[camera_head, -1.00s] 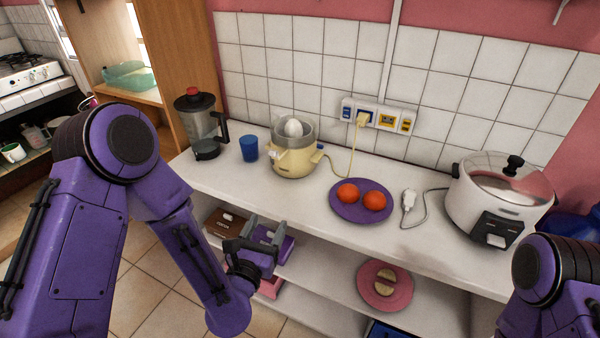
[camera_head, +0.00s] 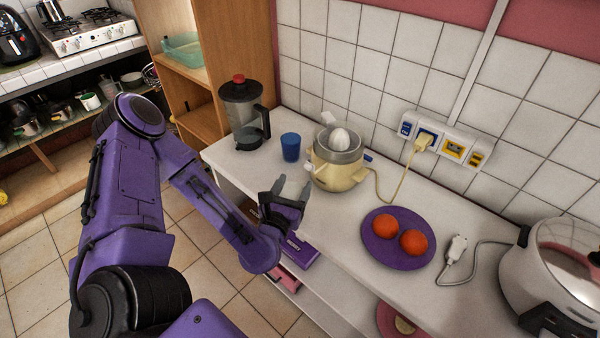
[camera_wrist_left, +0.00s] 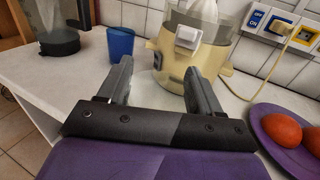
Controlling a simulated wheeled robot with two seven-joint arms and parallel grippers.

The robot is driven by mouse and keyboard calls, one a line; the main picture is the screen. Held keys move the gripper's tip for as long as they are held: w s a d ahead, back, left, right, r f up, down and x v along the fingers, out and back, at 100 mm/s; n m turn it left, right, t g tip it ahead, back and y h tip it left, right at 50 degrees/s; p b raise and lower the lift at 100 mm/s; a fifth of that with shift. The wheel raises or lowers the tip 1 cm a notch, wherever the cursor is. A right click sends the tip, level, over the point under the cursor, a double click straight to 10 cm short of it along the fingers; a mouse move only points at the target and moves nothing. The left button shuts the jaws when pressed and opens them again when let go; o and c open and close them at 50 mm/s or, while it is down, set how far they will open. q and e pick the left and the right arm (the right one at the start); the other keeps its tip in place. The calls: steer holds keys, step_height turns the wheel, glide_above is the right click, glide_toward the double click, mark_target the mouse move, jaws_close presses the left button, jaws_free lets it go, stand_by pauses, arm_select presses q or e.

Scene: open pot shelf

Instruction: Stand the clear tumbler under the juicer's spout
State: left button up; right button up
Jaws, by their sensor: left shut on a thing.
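The juicer (camera_head: 338,172) is cream with a grey bowl and white cone, and stands on the counter against the tiled wall. It also shows in the left wrist view (camera_wrist_left: 225,58); a white block on its front, facing me, looks like the spout (camera_wrist_left: 187,38). My left gripper (camera_head: 293,188) is at the counter's front edge, in front of the juicer and apart from it. Its fingers (camera_wrist_left: 160,88) are spaced apart, shut on what seems to be the clear tumbler, whose outline is too faint to make out. My right gripper is out of view.
A blue cup (camera_head: 290,147) and a blender (camera_head: 244,115) stand left of the juicer. A purple plate (camera_head: 378,250) with two oranges is to its right, then a plug and a rice cooker (camera_head: 565,265). The counter (camera_head: 325,215) just before the juicer is clear.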

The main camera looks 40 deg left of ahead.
arm_select(q)
steer(key=shift+w+f, duration=0.1)
steer(key=shift+w+f+b, duration=0.15)
steer(key=shift+w+b, duration=0.15)
steer(key=w, duration=0.1)
steer(key=w+f, duration=0.1)
steer(key=w, duration=0.1)
steer(key=shift+w+d+r+b, duration=0.1)
steer(key=shift+w+b, duration=0.2)
steer(key=shift+w, duration=1.5)
steer(key=shift+w+f+b, duration=0.15)
steer(key=shift+f+b, duration=0.5)
steer(key=shift+b, duration=0.15)
steer(key=shift+d, duration=0.1)
steer(key=o, duration=1.3)
